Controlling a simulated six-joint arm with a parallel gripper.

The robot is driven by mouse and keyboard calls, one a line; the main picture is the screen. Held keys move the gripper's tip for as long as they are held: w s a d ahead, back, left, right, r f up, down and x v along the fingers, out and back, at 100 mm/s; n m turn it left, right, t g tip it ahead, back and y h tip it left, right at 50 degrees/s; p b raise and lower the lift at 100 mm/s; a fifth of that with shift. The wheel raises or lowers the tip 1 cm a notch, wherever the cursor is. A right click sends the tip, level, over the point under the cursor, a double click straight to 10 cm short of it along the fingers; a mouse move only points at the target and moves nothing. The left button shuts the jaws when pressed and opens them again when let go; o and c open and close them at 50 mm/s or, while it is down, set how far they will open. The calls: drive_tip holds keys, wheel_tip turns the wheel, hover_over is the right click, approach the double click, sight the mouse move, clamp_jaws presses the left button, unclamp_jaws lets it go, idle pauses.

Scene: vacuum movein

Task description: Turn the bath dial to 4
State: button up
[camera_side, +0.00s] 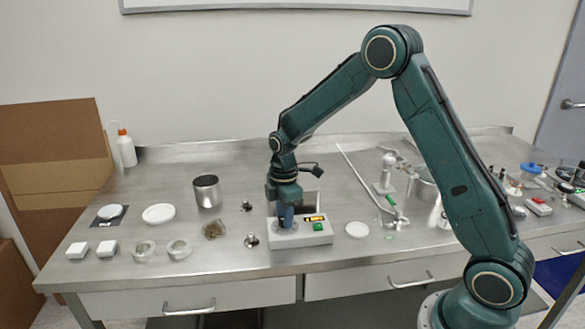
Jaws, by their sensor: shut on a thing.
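The bath (294,239) is a white box on the steel bench, with an orange-lit display (314,218) and a green button (318,227) on its front panel. My gripper (286,222) points down over the left part of this panel and is shut on the dial there. The dial is mostly hidden by the fingers. The number that the dial points to is too small and covered to read.
A metal beaker (207,191), a white dish (158,214) and glass dishes (178,249) stand left of the bath. A white disc (357,230) lies close on its right. A stand with a long rod (365,178) is behind right. Bare bench lies in front.

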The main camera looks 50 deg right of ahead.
drive_tip(key=m, duration=0.7)
drive_tip(key=shift+r, duration=0.1)
drive_tip(key=m, duration=0.7)
drive_tip(key=shift+m, duration=0.3)
drive_tip(key=m, duration=0.3)
drive_tip(key=shift+m, duration=0.3)
drive_tip(key=m, duration=0.3)
drive_tip(key=shift+m, duration=0.4)
drive_tip(key=m, duration=0.7)
drive_tip(key=shift+m, duration=0.3)
